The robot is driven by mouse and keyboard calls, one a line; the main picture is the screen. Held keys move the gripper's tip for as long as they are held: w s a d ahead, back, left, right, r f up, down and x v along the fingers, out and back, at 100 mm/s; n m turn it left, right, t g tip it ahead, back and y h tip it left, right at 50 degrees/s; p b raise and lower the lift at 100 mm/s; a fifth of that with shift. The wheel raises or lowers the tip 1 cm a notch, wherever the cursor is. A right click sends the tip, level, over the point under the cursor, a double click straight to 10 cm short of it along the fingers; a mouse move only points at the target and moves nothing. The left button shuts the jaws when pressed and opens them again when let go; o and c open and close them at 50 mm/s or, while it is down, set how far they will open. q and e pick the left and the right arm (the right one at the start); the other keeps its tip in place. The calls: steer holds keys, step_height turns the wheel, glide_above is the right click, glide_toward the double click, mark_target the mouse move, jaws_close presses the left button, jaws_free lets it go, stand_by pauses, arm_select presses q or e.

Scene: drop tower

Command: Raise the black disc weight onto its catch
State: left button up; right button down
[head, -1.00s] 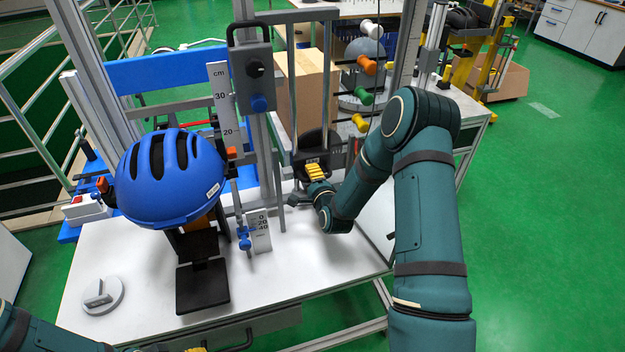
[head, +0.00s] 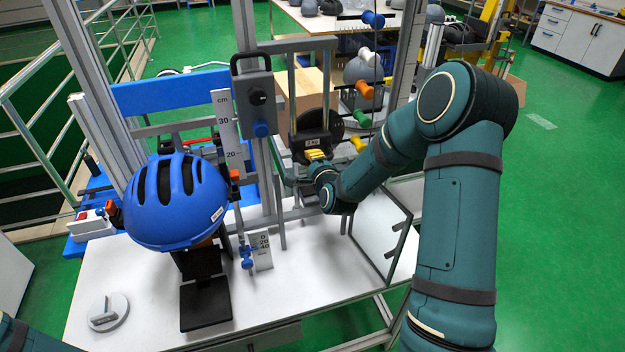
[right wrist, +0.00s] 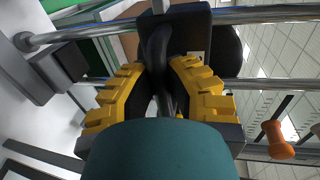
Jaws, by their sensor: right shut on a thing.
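The black disc weight (head: 335,127) rides on two upright metal rods behind the tabletop, with a black block at its front. It is raised above the table. My right gripper (head: 316,156) is at the front of the block, its yellow fingers shut on a black handle-like part. In the right wrist view the yellow fingers (right wrist: 157,90) sit on both sides of that black part (right wrist: 156,55), with the disc's dark edge (right wrist: 226,55) beyond it. I cannot make out the catch. My left gripper is out of view.
A blue helmet (head: 176,205) sits on a black stand at the left. Coloured handles (head: 364,89) hang to the right. A framed clear panel (head: 381,231) stands at the table's right.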

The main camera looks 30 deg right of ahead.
step_height(320, 180, up, 18)
steer(key=p, duration=0.3)
steer(key=shift+w, duration=0.1)
steer(key=c, duration=1.1)
jaws_free()
steer(key=shift+o, duration=0.8)
steer(key=shift+f, duration=0.1)
steer(key=v, duration=1.2)
steer(key=shift+f, duration=0.1)
